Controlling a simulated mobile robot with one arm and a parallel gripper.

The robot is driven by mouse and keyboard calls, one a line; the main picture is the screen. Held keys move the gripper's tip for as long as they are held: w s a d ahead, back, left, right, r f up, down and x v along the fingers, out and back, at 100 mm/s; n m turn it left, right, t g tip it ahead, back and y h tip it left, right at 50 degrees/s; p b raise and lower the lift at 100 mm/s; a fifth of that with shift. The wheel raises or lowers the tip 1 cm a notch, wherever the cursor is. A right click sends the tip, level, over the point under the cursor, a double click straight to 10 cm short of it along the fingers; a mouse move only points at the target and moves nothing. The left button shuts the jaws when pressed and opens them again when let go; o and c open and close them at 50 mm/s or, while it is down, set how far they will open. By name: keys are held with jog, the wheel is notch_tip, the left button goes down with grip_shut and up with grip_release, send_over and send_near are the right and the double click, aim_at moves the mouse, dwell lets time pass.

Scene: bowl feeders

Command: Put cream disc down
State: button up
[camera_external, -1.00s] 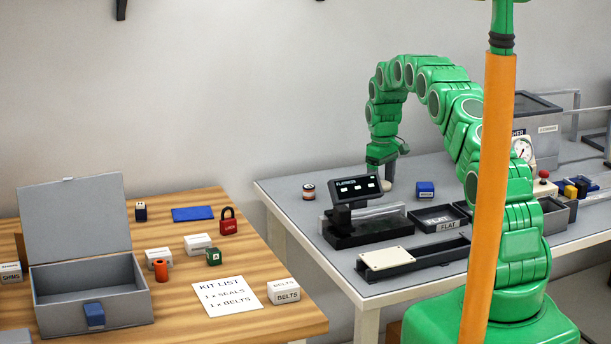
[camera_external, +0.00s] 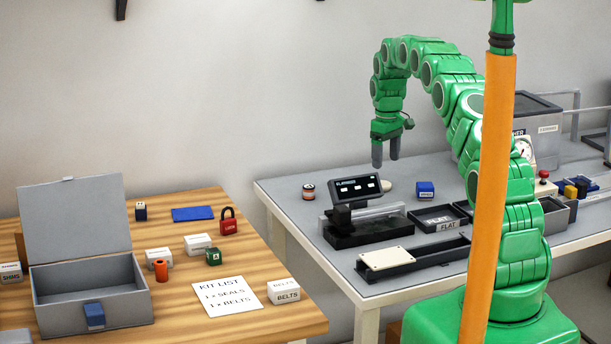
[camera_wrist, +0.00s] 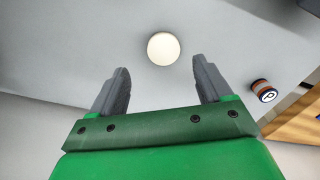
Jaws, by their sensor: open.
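The cream disc (camera_wrist: 163,48) lies flat on the grey table, in the wrist view just beyond and between my fingertips. In the external view the disc (camera_external: 387,186) shows partly behind the small display of the flatness gauge. My gripper (camera_external: 386,162) is open and empty, raised above the disc with its fingers pointing down. In the wrist view the two grey fingers of my gripper (camera_wrist: 161,82) are spread apart, with clear table between them and the disc.
The flatness gauge (camera_external: 372,233) stands in front of the disc. The grey table (camera_external: 285,190) has free room at left.

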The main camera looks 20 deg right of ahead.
jog(key=shift+r, duration=0.35)
jog(key=s+a+r+m, duration=0.1)
jog(key=s+a+r, duration=0.3)
jog(key=s+r, duration=0.7)
jog(key=s+a+r+m, duration=0.1)
jog(key=s+a+r, duration=0.5)
jog(key=s, duration=0.8)
jog(key=s+a+r+m+g, duration=0.1)
jog(key=s+a+m, duration=0.1)
jog(key=s, duration=3.2)
jog(key=shift+s+a+r+m+g, duration=0.25)
jog(key=shift+r+m+g, duration=0.15)
jog(key=shift+m, duration=0.2)
jog(key=shift+o, duration=0.5)
jog(key=shift+s+f, duration=0.2)
jog(key=shift+s, duration=0.2)
